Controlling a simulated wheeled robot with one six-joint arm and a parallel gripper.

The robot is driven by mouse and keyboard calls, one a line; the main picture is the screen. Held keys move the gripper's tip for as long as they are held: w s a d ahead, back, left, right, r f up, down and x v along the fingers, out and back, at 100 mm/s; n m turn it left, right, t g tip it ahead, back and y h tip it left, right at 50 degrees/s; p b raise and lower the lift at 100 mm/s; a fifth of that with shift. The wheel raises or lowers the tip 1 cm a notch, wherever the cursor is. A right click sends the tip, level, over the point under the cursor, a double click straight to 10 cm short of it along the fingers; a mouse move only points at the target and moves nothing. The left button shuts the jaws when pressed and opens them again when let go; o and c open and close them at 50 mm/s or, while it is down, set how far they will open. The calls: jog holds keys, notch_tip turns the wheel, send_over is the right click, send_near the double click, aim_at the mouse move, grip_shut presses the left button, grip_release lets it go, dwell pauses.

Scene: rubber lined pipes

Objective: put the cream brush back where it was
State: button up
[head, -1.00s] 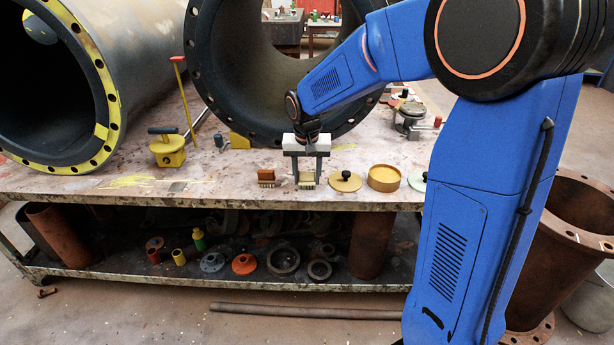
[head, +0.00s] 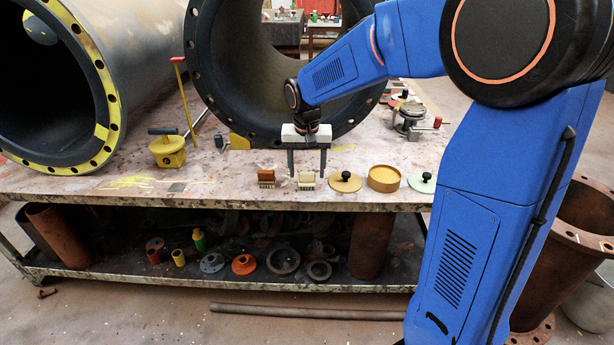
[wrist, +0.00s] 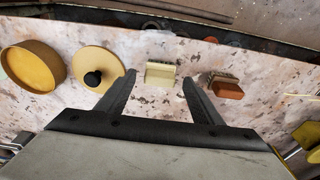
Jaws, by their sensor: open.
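The cream brush (head: 306,181) stands on the table near its front edge, between the orange-brown brush and the tan round lid. In the wrist view the cream brush (wrist: 160,74) lies ahead of my fingertips, between their lines. My gripper (head: 307,173) is open and empty, just above and behind the cream brush, with clear space around the brush. It also shows in the wrist view (wrist: 158,80), fingers spread wide. The orange-brown brush (head: 266,178) stands to the left in the head view.
The tan lid with a black knob (head: 345,182), a yellow round dish (head: 384,178) and a pale green lid (head: 422,183) stand to the right. A large dark flanged pipe (head: 215,95) stands behind. A yellow block tool (head: 168,152) is at left.

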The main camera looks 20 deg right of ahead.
notch_tip(320, 180, up, 9)
jog(key=s, duration=0.1)
jog(key=shift+s+a, duration=0.15)
jog(key=shift+s, duration=0.05)
jog(key=s+d+f+n+t, duration=0.1)
jog(key=s+d, duration=0.1)
jog(key=s, duration=0.8)
jog(key=s+d+f+n+t, duration=0.1)
jog(key=s+d+f, duration=0.1)
jog(key=s, duration=0.9)
jog(key=s+d+f+n+t, duration=0.1)
jog(key=s+d, duration=0.2)
jog(key=s, duration=0.7)
jog(key=shift+s+d+f+n+y, duration=0.15)
jog(key=shift+s+d+n+y, duration=0.05)
jog(key=shift+d+n+y, duration=0.1)
